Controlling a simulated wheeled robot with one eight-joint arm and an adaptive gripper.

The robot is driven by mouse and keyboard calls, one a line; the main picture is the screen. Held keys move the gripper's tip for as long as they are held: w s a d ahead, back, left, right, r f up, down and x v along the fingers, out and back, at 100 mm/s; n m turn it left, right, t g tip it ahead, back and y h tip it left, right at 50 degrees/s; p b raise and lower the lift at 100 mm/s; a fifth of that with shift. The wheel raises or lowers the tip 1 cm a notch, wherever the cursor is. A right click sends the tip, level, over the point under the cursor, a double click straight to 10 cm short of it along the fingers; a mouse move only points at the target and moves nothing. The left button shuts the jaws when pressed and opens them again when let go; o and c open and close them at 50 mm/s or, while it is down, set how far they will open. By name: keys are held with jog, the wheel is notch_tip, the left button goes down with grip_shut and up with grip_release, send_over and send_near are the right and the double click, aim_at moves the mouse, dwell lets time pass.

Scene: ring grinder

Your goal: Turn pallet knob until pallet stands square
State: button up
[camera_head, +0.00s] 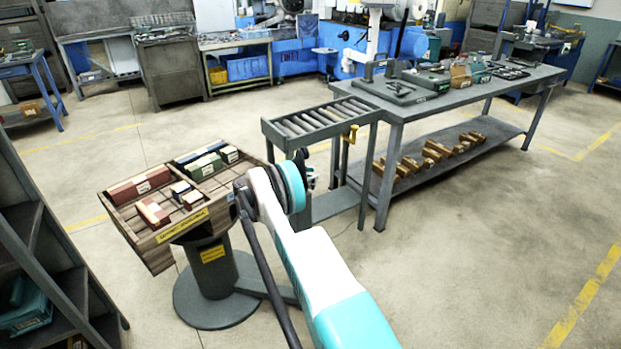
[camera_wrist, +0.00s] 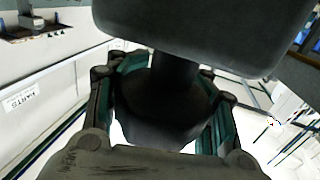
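The pallet (camera_head: 175,232) is a wooden tray with compartments, at the left in the head view. It holds several red, green, dark blue and cream blocks. It sits on a dark round pedestal (camera_head: 212,270), turned at an angle to the roller stand. In the wrist view a dark rounded piece that looks like the knob (camera_wrist: 165,112) joins by a short stem to a dark block above. The fingers of my gripper (camera_wrist: 162,105) lie on either side of this piece. Whether they press on it is unclear. In the head view my arm hides the gripper and the knob.
A roller stand (camera_head: 316,118) is just right of the pallet and joins a long grey workbench (camera_head: 420,106). A dark shelf (camera_head: 40,270) stands close at the left. The floor (camera_head: 480,240) at the right is clear.

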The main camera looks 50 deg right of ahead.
jog(key=shift+o, duration=0.7)
jog(key=shift+a, duration=0.1)
